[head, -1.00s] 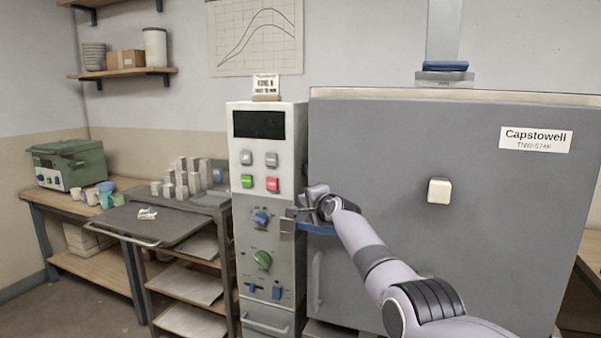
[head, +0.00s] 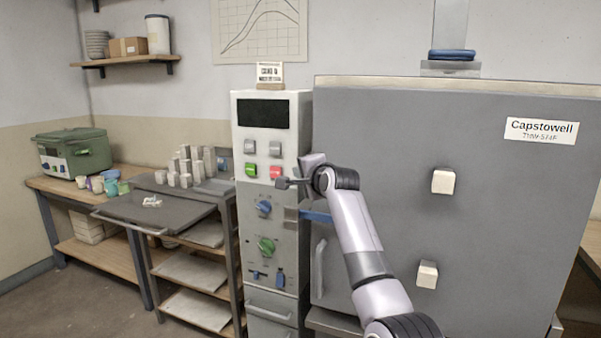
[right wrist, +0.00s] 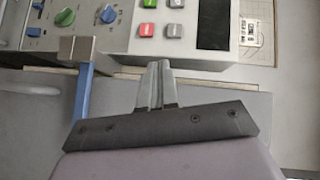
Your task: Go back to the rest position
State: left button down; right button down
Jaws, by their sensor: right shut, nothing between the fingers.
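My right gripper (head: 283,183) is in front of the kiln control panel (head: 262,222) in the head view, with the arm coming up from the bottom. Its fingers are shut and empty, and they also show side by side in the right wrist view (right wrist: 156,85). The fingertips appear close to the red button (head: 276,172); whether they touch it I cannot tell. The green button (head: 251,170) is just left of it. The blue latch handle (head: 316,216) sits just below the gripper and is apart from the fingers in the right wrist view (right wrist: 82,95). My left gripper is not in view.
The large grey kiln (head: 400,140) fills the right side. A rack (head: 178,216) with shelves stands left of the panel. A wooden bench (head: 80,190) holds a green machine (head: 75,150) and several small cups. The floor at lower left is clear.

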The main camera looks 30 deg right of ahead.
jog(key=shift+s+a+r, duration=0.15)
jog(key=shift+r, duration=0.05)
dwell(0.5)
jog(key=s+a+f+n+g, duration=0.15)
jog(key=s+f+n, duration=0.35)
jog(key=f, duration=0.6)
jog(key=s+a+f+n, duration=0.2)
jog(key=s+f, duration=0.4)
jog(key=f, duration=0.4)
jog(key=s+a+f+n+g, duration=0.15)
jog(key=s+f+n, duration=0.35)
jog(key=f, duration=0.6)
jog(key=s+a+f+n+y, duration=0.1)
jog(key=s+a+f+n, duration=0.1)
jog(key=s, duration=0.7)
jog(key=s+a+f+n+g+y, duration=0.1)
jog(key=s+a+f+n, duration=0.2)
jog(key=s, duration=0.7)
jog(key=s+a+f+n+g+y, duration=0.1)
jog(key=s+a+f+n, duration=0.1)
jog(key=s+a+f, duration=0.4)
jog(key=s, duration=0.3)
jog(key=shift+s+f+n+y, duration=0.25)
jog(key=shift+s+n+y, duration=0.05)
